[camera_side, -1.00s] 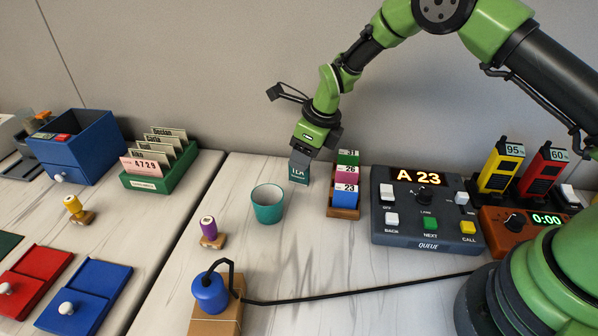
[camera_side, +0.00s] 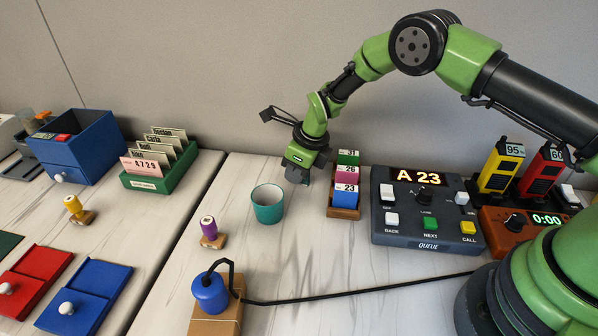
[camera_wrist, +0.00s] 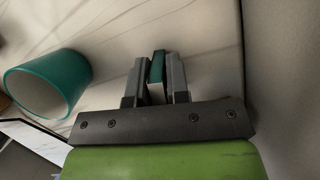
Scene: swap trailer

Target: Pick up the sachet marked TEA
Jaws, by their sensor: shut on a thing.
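My gripper (camera_side: 297,177) is low over the table, behind the teal cup and left of the ticket rack. In the wrist view my gripper (camera_wrist: 156,72) is shut on the teal sachet (camera_wrist: 157,66), which stands upright between the two grey fingers. A white part shows at its near end. In the side view the fingers hide most of the sachet, and its TEA marking cannot be read now. I cannot tell whether its base touches the table.
The open teal cup (camera_side: 268,211) stands just in front, also in the wrist view (camera_wrist: 38,92). The rack of numbered cards (camera_side: 344,213) is close on the right, then the queue panel (camera_side: 425,250). The wall is close behind.

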